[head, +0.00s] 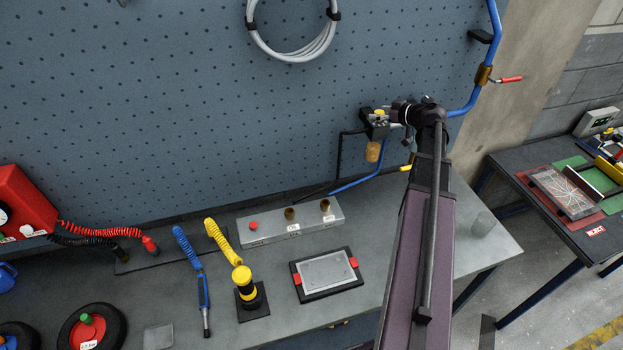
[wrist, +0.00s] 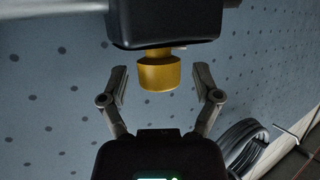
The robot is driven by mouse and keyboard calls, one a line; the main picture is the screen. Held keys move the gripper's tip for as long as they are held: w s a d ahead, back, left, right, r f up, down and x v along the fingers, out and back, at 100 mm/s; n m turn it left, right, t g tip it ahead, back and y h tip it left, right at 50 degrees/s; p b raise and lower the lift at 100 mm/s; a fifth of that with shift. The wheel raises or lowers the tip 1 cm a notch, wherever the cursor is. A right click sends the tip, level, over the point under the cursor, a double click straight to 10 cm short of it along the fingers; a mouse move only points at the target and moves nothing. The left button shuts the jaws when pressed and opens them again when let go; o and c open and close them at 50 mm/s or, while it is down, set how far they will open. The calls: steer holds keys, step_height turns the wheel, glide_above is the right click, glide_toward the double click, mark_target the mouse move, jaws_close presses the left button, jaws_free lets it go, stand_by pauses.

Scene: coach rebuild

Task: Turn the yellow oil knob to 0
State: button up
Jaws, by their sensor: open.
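The yellow oil knob (head: 379,112) sits on top of the dark lubricator unit (head: 376,128) on the pegboard, with an amber bowl (head: 373,151) below. In the wrist view the knob (wrist: 158,73) is a short yellow cylinder on a black housing (wrist: 165,20). My gripper (wrist: 160,84) is open, with one finger on each side of the knob and a visible gap to both. In the head view my arm reaches up just right of the unit, and the fingers are hard to make out. No scale or number on the knob can be read.
A blue pipe (head: 462,108) with a red-handled valve (head: 509,79) runs right of my arm. A grey hose coil (head: 293,35) hangs on the pegboard, and the bench (head: 390,270) below carries a grey box (head: 291,222) and tools.

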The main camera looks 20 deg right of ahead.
steer(key=n+g+y, duration=0.2)
steer(key=n+y, duration=0.1)
steer(key=shift+w+d+y, duration=0.1)
steer(key=shift+d+y, duration=0.05)
steer(key=shift+y, duration=0.15)
steer(key=shift+s+d+r+n, duration=0.1)
steer(key=shift+s+r+n, duration=0.15)
steer(key=shift+n, duration=0.15)
steer(key=p+v, duration=0.5)
steer(key=v, duration=0.8)
steer(key=a+f+m+g+h+b, duration=0.1)
steer(key=a+f, duration=0.4)
steer(key=a, duration=0.7)
steer(key=s+a+f+m+g+h+b, duration=0.1)
steer(key=a+f+m+g+h, duration=0.1)
steer(key=a, duration=0.9)
steer(key=s+a+f+m+g+h+b, duration=0.1)
steer(key=a+f+g, duration=0.5)
steer(key=a, duration=0.6)
steer(key=shift+a+f+m+h+b, duration=0.4)
steer(key=shift+f+m+h, duration=0.45)
steer(key=shift+m, duration=0.35)
steer(key=shift+f, duration=0.1)
